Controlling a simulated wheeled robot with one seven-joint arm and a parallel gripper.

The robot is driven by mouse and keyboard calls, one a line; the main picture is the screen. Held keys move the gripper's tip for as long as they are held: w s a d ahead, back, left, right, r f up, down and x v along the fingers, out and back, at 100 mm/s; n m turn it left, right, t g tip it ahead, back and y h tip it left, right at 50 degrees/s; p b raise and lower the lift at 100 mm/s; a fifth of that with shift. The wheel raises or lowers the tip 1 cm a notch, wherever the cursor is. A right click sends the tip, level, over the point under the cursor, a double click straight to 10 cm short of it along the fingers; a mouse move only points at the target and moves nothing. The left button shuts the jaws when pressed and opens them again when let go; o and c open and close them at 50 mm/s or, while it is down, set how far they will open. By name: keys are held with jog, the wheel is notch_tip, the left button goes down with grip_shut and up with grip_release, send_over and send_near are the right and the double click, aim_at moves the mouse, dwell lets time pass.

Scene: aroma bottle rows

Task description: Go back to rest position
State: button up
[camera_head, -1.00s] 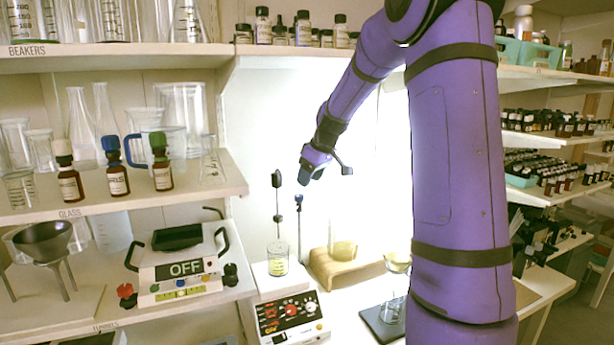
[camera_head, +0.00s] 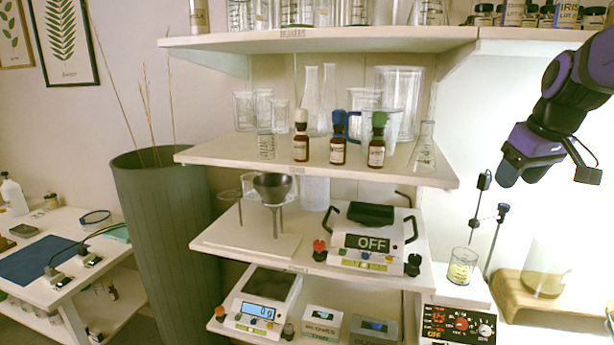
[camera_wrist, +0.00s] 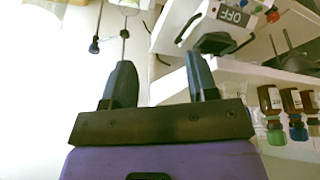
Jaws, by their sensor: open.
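My gripper (camera_head: 527,168) is at the right in the head view, in front of the bright wall and above the bench. In the wrist view its two dark fingers (camera_wrist: 160,84) stand apart with nothing between them. Three brown bottles stand in a row on the glass shelf: one with a white cap (camera_head: 301,148), one with a blue cap (camera_head: 338,150) and one with a green cap (camera_head: 376,150). They also show upside down at the right of the wrist view, clear of my gripper.
A tall green planter (camera_head: 168,240) stands at the left.

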jog(key=s+a+m, duration=0.1)
jog(key=s+a, duration=0.3)
jog(key=s, duration=0.6)
jog(key=s+a+f+m+t, duration=0.1)
jog(key=s+a, duration=0.3)
jog(key=s, duration=0.7)
jog(key=shift+a, duration=0.1)
